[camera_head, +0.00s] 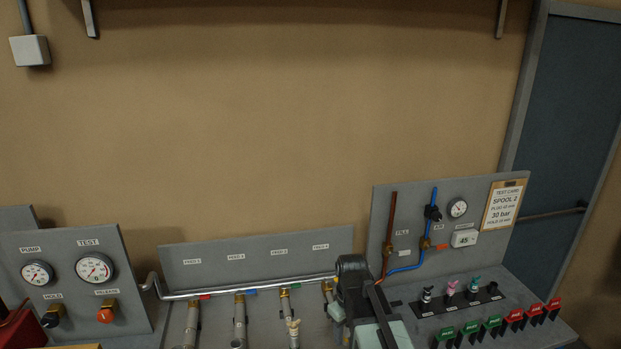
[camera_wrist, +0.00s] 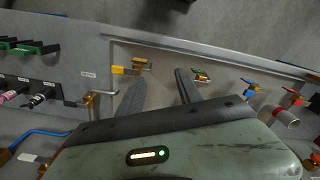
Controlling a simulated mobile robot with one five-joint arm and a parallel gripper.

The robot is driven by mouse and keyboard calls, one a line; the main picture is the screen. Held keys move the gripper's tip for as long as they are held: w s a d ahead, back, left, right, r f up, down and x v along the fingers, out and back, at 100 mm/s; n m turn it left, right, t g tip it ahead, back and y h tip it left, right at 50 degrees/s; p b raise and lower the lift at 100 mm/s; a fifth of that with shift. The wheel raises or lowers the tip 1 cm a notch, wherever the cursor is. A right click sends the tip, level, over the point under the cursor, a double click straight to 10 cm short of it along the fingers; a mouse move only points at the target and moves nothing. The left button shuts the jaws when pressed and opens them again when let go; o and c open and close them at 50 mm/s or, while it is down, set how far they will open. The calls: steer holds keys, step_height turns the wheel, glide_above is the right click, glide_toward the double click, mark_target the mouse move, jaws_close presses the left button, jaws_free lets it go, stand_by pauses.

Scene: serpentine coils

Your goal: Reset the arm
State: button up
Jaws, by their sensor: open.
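In the wrist view my gripper (camera_wrist: 161,77) has its two dark fingers spread apart, with nothing between them. Beyond the fingertips is a bench with small valves: a yellow-handled valve (camera_wrist: 122,70) lies just left of the left finger, and a green-handled valve (camera_wrist: 201,75) lies just right of the right finger. I cannot tell whether the fingers touch either one. In the head view my dark and grey-green arm stands at the lower middle, in front of the pipe manifold (camera_head: 250,291); its fingers cannot be made out there.
A gauge panel (camera_head: 70,240) stands at the left. At the right, a panel with brown and blue pipes carries a test card (camera_head: 504,206). Colored plugs stand in a black rack (camera_head: 462,300), with green and red blocks (camera_head: 492,322) in front.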

steer(key=s+d+m, duration=0.7)
step_height(320, 180, down, 21)
steer(key=b, duration=2)
steer(key=shift+w+a+r+b, duration=0.2)
steer(key=shift+w+b, duration=0.1)
steer(key=shift+w, duration=0.1)
steer(key=shift+r, duration=0.1)
steer(key=shift+r, duration=0.1)
